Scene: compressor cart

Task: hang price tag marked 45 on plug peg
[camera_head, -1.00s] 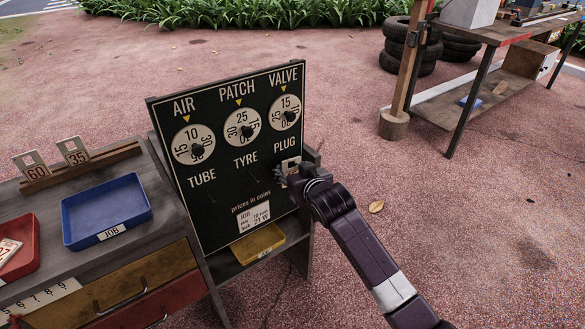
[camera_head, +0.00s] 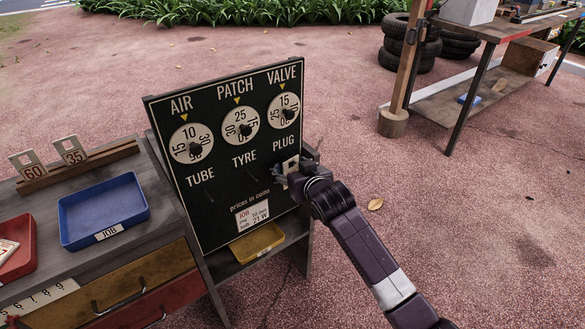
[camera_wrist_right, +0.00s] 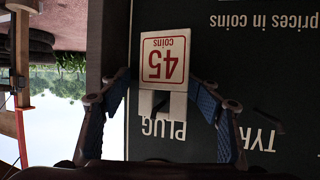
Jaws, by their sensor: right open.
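The price tag marked 45 (camera_wrist_right: 163,60) is white with red print and appears upside down in the right wrist view. It lies close against the black price board (camera_wrist_right: 265,60) at the PLUG label (camera_wrist_right: 163,128), its slotted end toward that label. In the head view the tag (camera_head: 290,164) is small and partly hidden below PLUG. The plug peg is hard to make out at the slot, so I cannot tell whether it passes through. My right gripper (camera_wrist_right: 160,82) is open, one finger on each side of the tag, apart from it. It also shows in the head view (camera_head: 295,172). My left gripper is not in view.
The TUBE peg (camera_head: 209,196) and TYRE peg (camera_head: 251,176) look bare. Tags 60 (camera_head: 31,167) and 35 (camera_head: 71,151) stand in a wooden rack on the cart. A blue JOB tray (camera_head: 104,211) is left of the board; a yellow tray (camera_head: 257,242) sits below it.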

